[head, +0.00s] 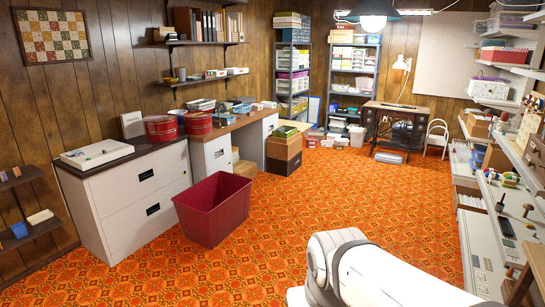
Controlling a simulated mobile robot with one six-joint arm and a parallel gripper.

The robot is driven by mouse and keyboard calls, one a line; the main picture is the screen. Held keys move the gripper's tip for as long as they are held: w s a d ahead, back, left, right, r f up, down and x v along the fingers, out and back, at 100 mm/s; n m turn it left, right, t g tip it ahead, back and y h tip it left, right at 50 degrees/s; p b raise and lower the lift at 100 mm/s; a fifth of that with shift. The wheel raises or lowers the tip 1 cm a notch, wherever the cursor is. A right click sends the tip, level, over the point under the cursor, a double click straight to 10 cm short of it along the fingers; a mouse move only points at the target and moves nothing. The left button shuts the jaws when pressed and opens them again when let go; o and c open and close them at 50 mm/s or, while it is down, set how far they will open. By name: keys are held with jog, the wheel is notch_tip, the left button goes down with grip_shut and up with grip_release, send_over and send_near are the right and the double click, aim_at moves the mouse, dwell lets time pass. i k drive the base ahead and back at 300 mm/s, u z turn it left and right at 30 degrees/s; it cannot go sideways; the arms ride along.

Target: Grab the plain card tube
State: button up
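I cannot make out a plain card tube anywhere in the head view. Many small items on the shelves are too small to tell apart. A white part of my own arm reaches in from the bottom right. My gripper is not in view.
A maroon bin (213,208) stands on the orange patterned carpet (300,220), before white drawer cabinets (140,200). A treadle sewing table (397,112) and shelf racks (292,70) stand at the back. Loaded shelves (492,215) line the right wall. The middle floor is clear.

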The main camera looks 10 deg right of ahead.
aim_at(505, 116)
jog(key=z, duration=0.1)
jog(key=i, duration=1.95)
jog(key=z, duration=0.3)
jog(key=i, duration=1.75)
jog(key=z, duration=0.85)
jog(key=i, duration=1.3)
jog(key=z, duration=1.55)
jog(key=i, duration=0.95)
jog(key=z, duration=0.45)
jog(key=k, duration=0.95)
jog(key=z, duration=0.2)
jog(key=i, duration=0.95)
jog(key=u, duration=0.1)
